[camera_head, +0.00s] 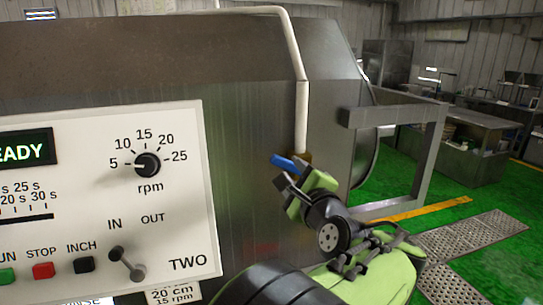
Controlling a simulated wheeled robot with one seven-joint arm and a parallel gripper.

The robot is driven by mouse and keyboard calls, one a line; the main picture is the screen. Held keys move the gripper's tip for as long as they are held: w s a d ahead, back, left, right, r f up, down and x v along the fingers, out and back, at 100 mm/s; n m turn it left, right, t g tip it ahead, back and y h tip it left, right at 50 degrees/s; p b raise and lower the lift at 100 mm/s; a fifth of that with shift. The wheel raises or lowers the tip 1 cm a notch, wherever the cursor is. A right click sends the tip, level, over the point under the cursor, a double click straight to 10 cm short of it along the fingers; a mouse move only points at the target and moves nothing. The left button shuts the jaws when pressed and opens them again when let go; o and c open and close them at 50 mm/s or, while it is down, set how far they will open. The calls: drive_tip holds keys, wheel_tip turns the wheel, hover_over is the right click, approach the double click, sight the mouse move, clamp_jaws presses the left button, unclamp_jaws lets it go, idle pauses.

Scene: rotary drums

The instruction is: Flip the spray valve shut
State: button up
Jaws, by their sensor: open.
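The spray valve shows as a blue lever (286,161) and a bit of brass-coloured body (304,157) at the lower end of a white pipe (302,115). The pipe runs down the front of the metal drum housing. The lever points left and slightly up. My gripper (283,180) is open, just below the lever, and its fingers overlap the lever's lower edge in the picture. I cannot tell whether they touch. My gripper and wrist hide part of the valve body.
A white control panel (190,215) marked TWO, with a speed knob (147,164), buttons and an IN/OUT lever (127,264), stands left of my arm. A grey metal frame (395,115) juts out on the right. Green floor (500,192) lies open beyond it.

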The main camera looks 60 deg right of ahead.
sight(285, 166)
drive_tip(key=p+x, duration=0.1)
drive_tip(key=x, duration=0.7)
drive_tip(key=shift+w+d+p, duration=0.1)
drive_tip(key=shift+w+p, duration=0.05)
drive_tip(key=shift+p, duration=0.2)
clamp_jaws()
